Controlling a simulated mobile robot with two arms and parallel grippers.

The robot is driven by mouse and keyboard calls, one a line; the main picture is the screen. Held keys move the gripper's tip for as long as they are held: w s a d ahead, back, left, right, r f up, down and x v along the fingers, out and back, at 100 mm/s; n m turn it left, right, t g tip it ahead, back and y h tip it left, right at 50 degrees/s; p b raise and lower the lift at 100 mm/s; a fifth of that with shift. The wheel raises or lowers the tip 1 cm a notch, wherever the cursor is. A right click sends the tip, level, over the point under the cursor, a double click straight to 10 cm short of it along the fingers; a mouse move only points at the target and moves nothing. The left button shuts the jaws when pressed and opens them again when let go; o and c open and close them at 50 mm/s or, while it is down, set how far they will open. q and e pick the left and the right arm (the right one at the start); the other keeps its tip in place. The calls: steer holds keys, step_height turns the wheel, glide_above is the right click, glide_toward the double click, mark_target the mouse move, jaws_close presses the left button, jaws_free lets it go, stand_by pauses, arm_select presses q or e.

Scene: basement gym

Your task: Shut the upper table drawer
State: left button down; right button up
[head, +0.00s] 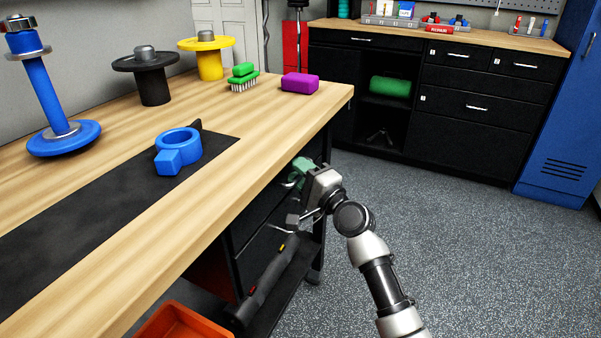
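The wooden-topped table (285,135) fills the left, with black drawer fronts (258,218) under its right edge. The tabletop overhangs the upper drawer, so how far it stands out is hard to tell. My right gripper (296,212) is beside the drawer fronts, below the table edge, pointing toward them. Its fingers are small and dark against the drawers; I cannot tell whether they are open or touch the front. A green object (299,170) shows just behind the gripper, partly hidden by it and the tabletop. My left gripper is out of view.
On the table are a blue tape-like ring (178,150), a blue stand (63,138), a black spool (150,85), a yellow spool (208,62), a green brush (243,80) and a purple block (300,83). An orange bin (180,322) is below. Grey floor (450,240) is clear at right.

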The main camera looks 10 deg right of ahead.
steer(key=shift+s+f, duration=0.1)
steer(key=shift+f, duration=0.15)
